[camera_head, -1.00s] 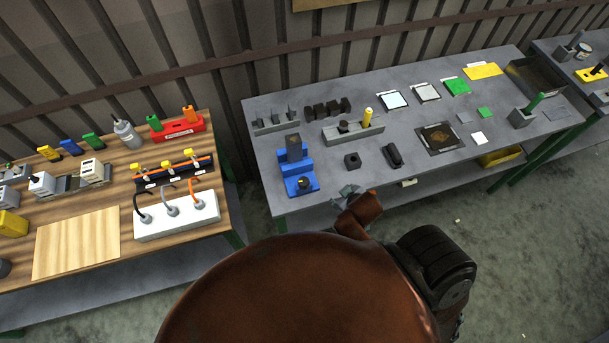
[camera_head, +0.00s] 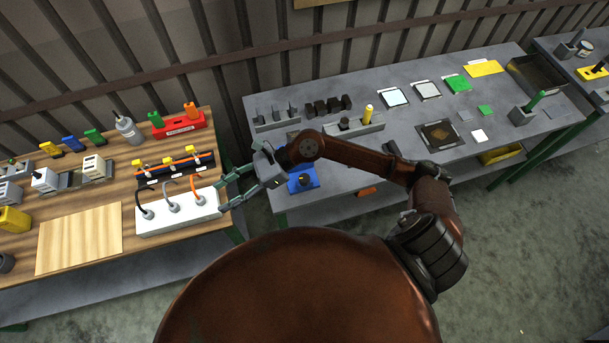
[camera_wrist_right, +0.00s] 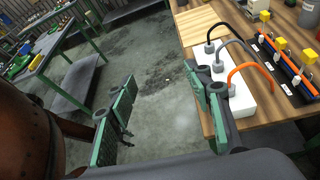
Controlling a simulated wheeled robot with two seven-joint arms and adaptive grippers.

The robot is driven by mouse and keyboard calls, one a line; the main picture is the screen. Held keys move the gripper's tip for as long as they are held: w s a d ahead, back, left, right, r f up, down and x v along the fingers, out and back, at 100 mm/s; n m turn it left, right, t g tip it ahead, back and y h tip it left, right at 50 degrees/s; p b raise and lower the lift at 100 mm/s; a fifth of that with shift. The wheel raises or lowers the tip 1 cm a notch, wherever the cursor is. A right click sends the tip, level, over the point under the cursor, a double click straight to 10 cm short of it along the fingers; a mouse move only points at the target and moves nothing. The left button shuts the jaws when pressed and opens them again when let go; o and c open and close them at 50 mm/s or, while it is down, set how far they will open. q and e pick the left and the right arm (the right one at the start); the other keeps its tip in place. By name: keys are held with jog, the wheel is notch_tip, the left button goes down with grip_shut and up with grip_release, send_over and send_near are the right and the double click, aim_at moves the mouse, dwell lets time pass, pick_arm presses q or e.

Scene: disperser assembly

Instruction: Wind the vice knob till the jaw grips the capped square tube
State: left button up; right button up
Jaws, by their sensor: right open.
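The blue vice (camera_head: 298,187) stands near the left front corner of the grey table, and my right forearm and wrist cover its back part in the head view. Its dark round knob (camera_head: 306,180) shows at the front. The square tube and its cap are hidden behind my arm, so I cannot tell how the jaw sits against them. My right gripper (camera_head: 221,196) is open and empty, left of the vice, at the right end of a white block. The right wrist view shows its two green fingers spread (camera_wrist_right: 160,80) above the floor gap. My left gripper is not in view.
The white block (camera_head: 180,217) with several cables lies on the wooden table (camera_head: 128,190), close to my right fingers. A grey holder with a yellow-topped part (camera_head: 368,112) stands behind my forearm. The floor gap (camera_head: 262,215) separates the tables.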

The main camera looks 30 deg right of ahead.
jog(key=d+f+n+g+h, duration=0.1)
jog(key=d+f+n+h, duration=0.25)
jog(key=d+f, duration=0.2)
jog(key=n+g+h, duration=0.1)
jog(key=n+h, duration=0.1)
jog(key=h, duration=0.8)
send_over(305, 177)
jog(key=f, duration=0.6)
jog(key=shift+a+f, duration=0.3)
jog(key=shift+f, duration=0.1)
jog(key=shift+d+f, duration=0.25)
notch_tip(305, 177, down, 7)
jog(key=shift+f+p, duration=0.1)
jog(key=shift+p, duration=0.8)
jog(key=shift+c, duration=0.5)
